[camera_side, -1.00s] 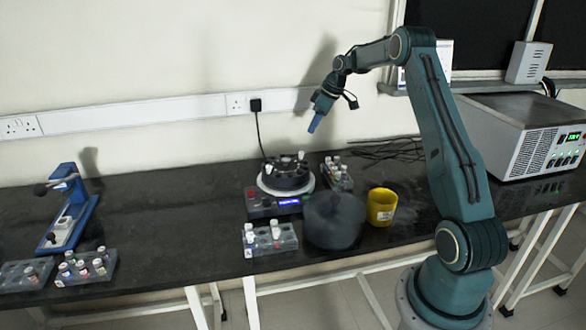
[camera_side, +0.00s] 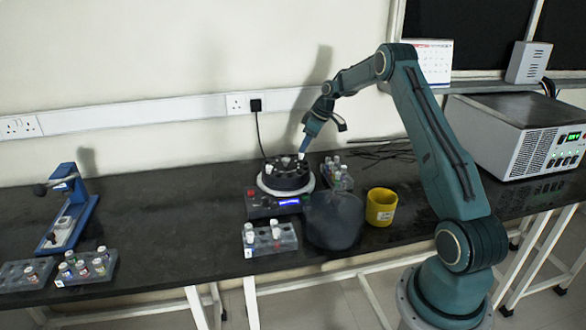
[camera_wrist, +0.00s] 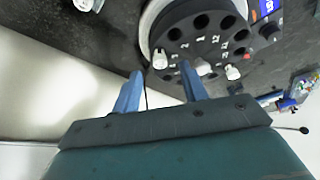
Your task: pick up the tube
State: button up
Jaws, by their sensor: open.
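A black rotor (camera_side: 287,176) in a small centrifuge (camera_side: 268,205) holds several white-capped tubes. One white-capped tube (camera_side: 301,156) at its right back lies just under my gripper (camera_side: 306,140). In the wrist view, the numbered rotor (camera_wrist: 197,38) is ahead of my open gripper (camera_wrist: 161,88). A white-capped tube (camera_wrist: 159,60) at the rotor edge shows beyond the gap between the blue fingers. Two more white caps, one (camera_wrist: 203,67) behind the right fingertip and one (camera_wrist: 232,72) further right, stand apart from the gap. I cannot tell whether the fingers touch a tube.
A tube rack (camera_side: 270,240) stands in front of the centrifuge and another (camera_side: 337,174) to its right. A dark rounded lid-like object (camera_side: 333,222) and a yellow cup (camera_side: 381,207) are at the front right. The bench is clear at left centre.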

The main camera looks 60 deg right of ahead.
aim_at(301, 160)
jog(key=shift+x, duration=1.7)
grip_shut()
